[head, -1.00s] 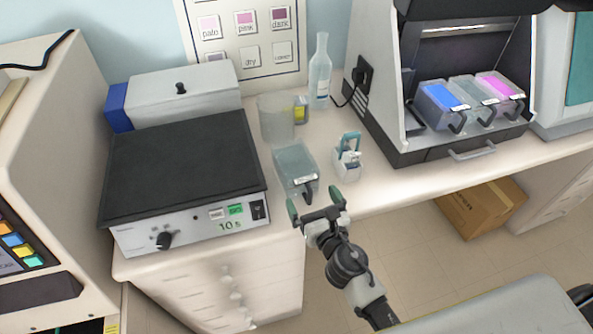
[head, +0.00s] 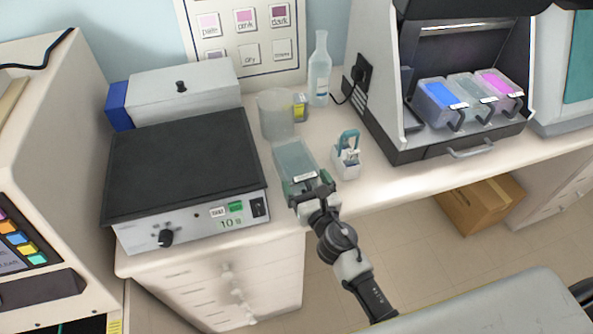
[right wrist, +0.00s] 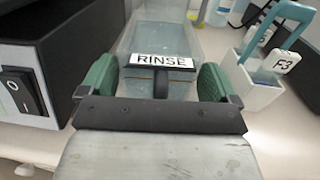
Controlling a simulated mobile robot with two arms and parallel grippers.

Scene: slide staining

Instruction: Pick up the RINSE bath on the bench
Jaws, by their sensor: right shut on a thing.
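The RINSE bath (head: 293,157) is a clear, rectangular container on the bench, to the right of the hotplate. In the right wrist view the RINSE bath (right wrist: 163,88) shows its white label and a dark handle below it. My right gripper (head: 308,188) is at the bath's front end. In the right wrist view the green finger pads of my right gripper (right wrist: 158,84) stand on either side of the handle and label end, shut on the bath. The bath appears upright on the bench. My left gripper is not in view.
The hotplate (head: 180,165) is close on the left. A small white holder with a blue-green clip (head: 347,160) is close on the right. A beaker (head: 276,116) and a bottle (head: 319,70) stand behind. A staining hood with several baths (head: 470,100) is at right.

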